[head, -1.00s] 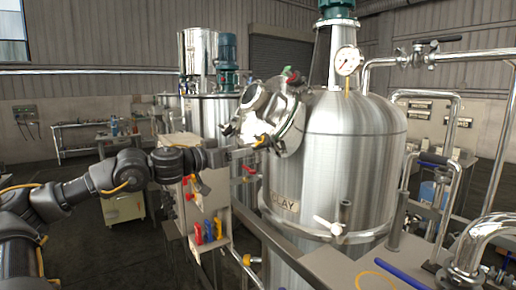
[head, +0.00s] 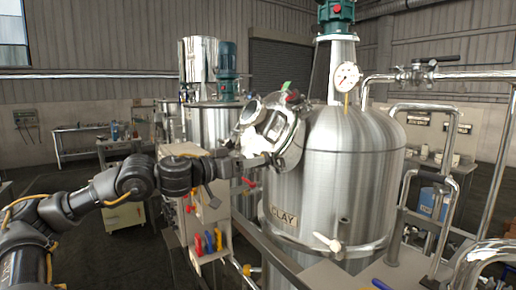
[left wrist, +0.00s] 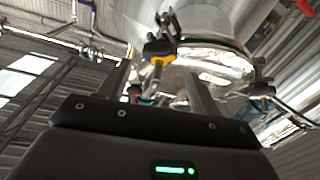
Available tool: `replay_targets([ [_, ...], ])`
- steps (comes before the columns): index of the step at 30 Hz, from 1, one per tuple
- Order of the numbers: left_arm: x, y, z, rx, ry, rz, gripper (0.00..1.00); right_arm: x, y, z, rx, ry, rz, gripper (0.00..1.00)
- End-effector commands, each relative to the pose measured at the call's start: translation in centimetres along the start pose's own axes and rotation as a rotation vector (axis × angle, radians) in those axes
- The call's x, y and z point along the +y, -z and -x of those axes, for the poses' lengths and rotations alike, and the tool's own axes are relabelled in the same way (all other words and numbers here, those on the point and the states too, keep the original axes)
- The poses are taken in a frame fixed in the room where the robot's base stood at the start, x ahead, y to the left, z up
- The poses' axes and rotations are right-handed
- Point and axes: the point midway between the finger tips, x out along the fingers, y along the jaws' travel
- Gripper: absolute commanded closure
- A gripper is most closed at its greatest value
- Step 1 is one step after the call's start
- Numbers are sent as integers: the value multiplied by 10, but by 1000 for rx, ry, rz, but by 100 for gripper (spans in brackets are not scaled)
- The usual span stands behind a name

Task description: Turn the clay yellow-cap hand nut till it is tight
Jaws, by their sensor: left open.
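The steel tank with the CLAY plate (head: 285,217) has a round manway (head: 290,135) on its upper left side. My left gripper (head: 264,160) is at the manway's lower left rim. In the left wrist view the yellow-cap hand nut (left wrist: 158,48) is just beyond and between the two open fingers (left wrist: 158,78), close to the left one. The fingers do not appear closed on it. In the head view I cannot make out the yellow cap near the gripper. My right gripper is not in view.
A red-capped nut (head: 293,97) is on the manway's upper rim. A pressure gauge (head: 346,75) and steel pipes (head: 440,77) stand at the right. A panel with coloured handles (head: 208,242) is below my left arm. Another tank (head: 215,125) stands behind.

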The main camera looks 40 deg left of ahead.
Motion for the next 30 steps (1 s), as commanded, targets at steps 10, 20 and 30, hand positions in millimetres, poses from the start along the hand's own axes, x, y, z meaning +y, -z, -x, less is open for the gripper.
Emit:
replay_targets([
  [10, 1, 2, -39, 2, 0, 1, 36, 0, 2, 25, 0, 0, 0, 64],
  [20, 0, 0, -43, 0, 0, -2, 36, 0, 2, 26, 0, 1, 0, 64],
  [30, 0, 0, -43, 0, 0, -2, 74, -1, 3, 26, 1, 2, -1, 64],
])
